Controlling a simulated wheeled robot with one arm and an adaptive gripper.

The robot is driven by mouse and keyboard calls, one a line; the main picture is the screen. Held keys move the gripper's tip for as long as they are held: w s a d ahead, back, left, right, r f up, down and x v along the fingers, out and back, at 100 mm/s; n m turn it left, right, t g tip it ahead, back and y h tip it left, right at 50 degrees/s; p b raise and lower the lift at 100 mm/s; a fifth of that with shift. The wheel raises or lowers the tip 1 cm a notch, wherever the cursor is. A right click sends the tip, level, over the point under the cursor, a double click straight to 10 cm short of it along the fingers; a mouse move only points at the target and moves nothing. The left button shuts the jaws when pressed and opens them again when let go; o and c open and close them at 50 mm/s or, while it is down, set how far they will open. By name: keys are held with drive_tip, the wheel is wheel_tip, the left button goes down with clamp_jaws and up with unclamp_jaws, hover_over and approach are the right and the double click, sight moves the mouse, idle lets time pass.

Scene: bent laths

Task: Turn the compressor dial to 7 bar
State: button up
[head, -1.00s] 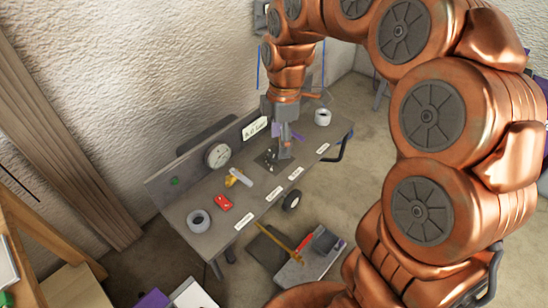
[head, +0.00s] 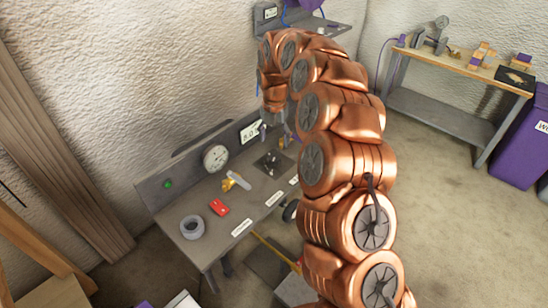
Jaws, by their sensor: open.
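No dial marked in bar can be told for certain. My gripper (head: 279,118) is above the right part of the bench, to the right of the gauge and apart from it. It is open and looks empty; my arm partly hides it. A dark plate with small parts (head: 271,163) lies on the bench below it.
A green light (head: 168,184) is on the panel. A shelf (head: 325,27) hangs behind; a second table (head: 455,70) stands right.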

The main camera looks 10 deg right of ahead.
sight(275, 157)
drive_tip(key=shift+f, duration=3.8)
drive_tip(key=c, duration=1.1)
